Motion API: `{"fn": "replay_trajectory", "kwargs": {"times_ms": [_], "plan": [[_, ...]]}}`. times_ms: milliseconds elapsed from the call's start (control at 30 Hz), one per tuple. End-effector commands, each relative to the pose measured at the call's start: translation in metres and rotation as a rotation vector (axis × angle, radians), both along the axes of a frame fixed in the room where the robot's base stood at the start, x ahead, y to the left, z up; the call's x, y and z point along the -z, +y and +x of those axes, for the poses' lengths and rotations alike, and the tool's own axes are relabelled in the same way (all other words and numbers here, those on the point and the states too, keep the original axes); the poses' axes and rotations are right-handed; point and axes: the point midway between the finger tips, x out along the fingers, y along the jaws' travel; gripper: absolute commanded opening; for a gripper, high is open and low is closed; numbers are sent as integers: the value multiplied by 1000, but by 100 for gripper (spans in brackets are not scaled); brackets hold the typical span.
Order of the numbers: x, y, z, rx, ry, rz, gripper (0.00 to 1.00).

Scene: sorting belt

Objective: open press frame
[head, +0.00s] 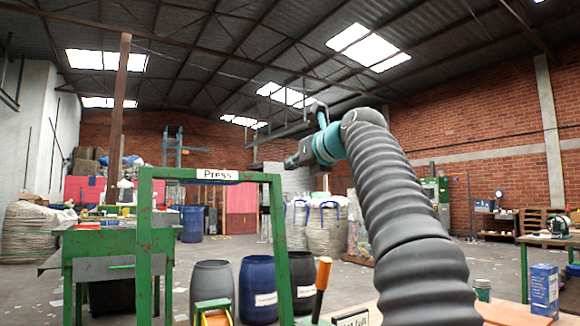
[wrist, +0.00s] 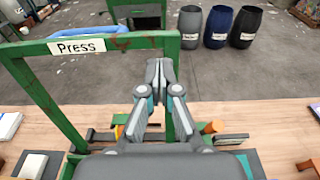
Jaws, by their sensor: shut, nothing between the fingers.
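The green press frame (head: 144,235) stands upright in front of me, with a white "Press" label (head: 217,175) on its top bar. In the wrist view the frame's top bar (wrist: 135,40) runs across the upper left, and its right post is partly hidden behind my gripper. My gripper (head: 290,162) is raised near the frame's upper right corner in the head view. In the wrist view my gripper (wrist: 156,68) is shut and empty, its tips just right of the label end. I cannot tell whether it touches the frame. An orange-handled lever (head: 323,273) stands by the frame's right post.
A blue box (head: 543,288) stands on the wooden bench (wrist: 270,125) at the right. Behind the frame are grey, blue and black barrels (head: 258,288) on the floor. A green table (head: 95,250) stands at the left. White bags (head: 328,228) stand further back.

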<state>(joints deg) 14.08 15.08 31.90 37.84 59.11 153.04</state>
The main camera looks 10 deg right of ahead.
Motion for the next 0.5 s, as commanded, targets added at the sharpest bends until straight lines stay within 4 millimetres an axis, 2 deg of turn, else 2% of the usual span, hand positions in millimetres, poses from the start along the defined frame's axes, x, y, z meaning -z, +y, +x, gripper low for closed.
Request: {"fn": "replay_trajectory", "kwargs": {"times_ms": [300, 500], "plan": [[-9, -18, -53, 5, 0, -1, 0], [-12, -28, -81, 4, 0, 0, 0]]}}
